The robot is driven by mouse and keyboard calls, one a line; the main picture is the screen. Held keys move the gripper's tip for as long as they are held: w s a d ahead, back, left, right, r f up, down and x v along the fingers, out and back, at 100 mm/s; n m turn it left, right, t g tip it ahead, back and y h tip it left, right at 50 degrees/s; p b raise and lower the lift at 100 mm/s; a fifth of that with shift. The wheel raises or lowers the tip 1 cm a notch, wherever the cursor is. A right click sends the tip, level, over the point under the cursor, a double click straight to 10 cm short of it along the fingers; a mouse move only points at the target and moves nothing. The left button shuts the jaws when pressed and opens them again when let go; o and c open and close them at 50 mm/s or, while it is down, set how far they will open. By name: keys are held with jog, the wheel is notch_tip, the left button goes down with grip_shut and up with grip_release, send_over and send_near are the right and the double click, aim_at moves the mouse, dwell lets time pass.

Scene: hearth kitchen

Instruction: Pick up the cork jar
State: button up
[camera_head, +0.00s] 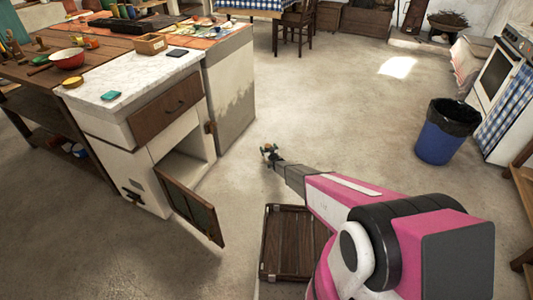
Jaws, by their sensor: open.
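I cannot pick out a cork jar with certainty in the head view. My gripper (270,153) is at the far end of my pink and grey arm, over the open floor to the right of the cabinet. It is small in the picture, and its jaws look open. A tiny reddish patch shows at the gripper; I cannot tell whether it is part of it or a thing behind it.
A cabinet with a marble top (125,72) stands at left, its lower door (192,212) swung open into the room. A wooden box (150,43) and a red-rimmed bowl (67,58) sit on the worktops. A blue bin (438,140) stands at right. A slatted wooden tray (288,245) lies below my arm.

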jog(key=shift+w, duration=0.1)
jog(key=c, duration=1.6)
jog(key=shift+r, duration=0.1)
